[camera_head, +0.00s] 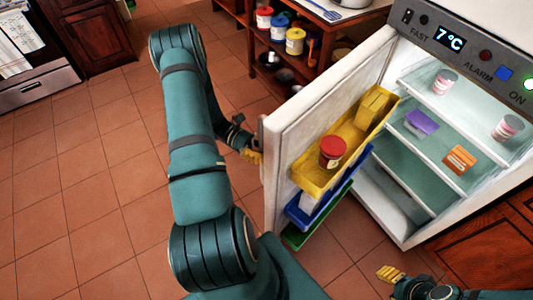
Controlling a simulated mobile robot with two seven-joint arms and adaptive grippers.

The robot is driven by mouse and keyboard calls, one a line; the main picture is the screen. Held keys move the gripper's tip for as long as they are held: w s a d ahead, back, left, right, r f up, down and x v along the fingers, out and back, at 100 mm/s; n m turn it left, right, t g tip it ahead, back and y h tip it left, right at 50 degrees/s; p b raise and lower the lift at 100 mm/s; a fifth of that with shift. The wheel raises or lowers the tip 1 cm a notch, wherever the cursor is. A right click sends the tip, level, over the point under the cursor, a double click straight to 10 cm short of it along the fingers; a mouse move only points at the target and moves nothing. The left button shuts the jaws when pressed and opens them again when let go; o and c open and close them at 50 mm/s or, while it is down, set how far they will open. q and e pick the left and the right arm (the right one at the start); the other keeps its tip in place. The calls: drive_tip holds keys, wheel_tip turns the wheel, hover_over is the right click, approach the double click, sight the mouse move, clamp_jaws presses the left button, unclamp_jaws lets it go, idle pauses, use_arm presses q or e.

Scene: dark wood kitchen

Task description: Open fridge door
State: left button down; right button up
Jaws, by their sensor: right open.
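The fridge (407,231) stands at the right with its white door (290,155) swung wide open, showing the shelves inside. The door's inner side faces right and carries yellow, blue and green bins. My left arm reaches up and bends back, so its gripper (251,155) is at the door's outer side, close to a pale handle-like part (262,132). Its yellow fingers are small and partly hidden, and I cannot tell whether they touch the door. My right gripper (390,273) is open, low in front of the fridge, apart from the door.
The yellow door bin (318,184) holds a red-lidded jar (332,152) and a yellow box (371,106). A wooden shelf unit (300,48) with jars stands behind the door. An oven (35,60) is at the far left. The tiled floor at left is clear.

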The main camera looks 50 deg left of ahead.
use_arm(q)
drive_tip(key=c, duration=1.3)
unclamp_jaws()
drive_tip(key=shift+s+a+f, duration=0.1)
drive_tip(key=shift+s+a, duration=0.1)
drive_tip(key=shift+a, duration=0.05)
drive_tip(key=o, duration=0.4)
drive_tip(key=v, duration=1.1)
drive_tip(key=shift+a, duration=0.15)
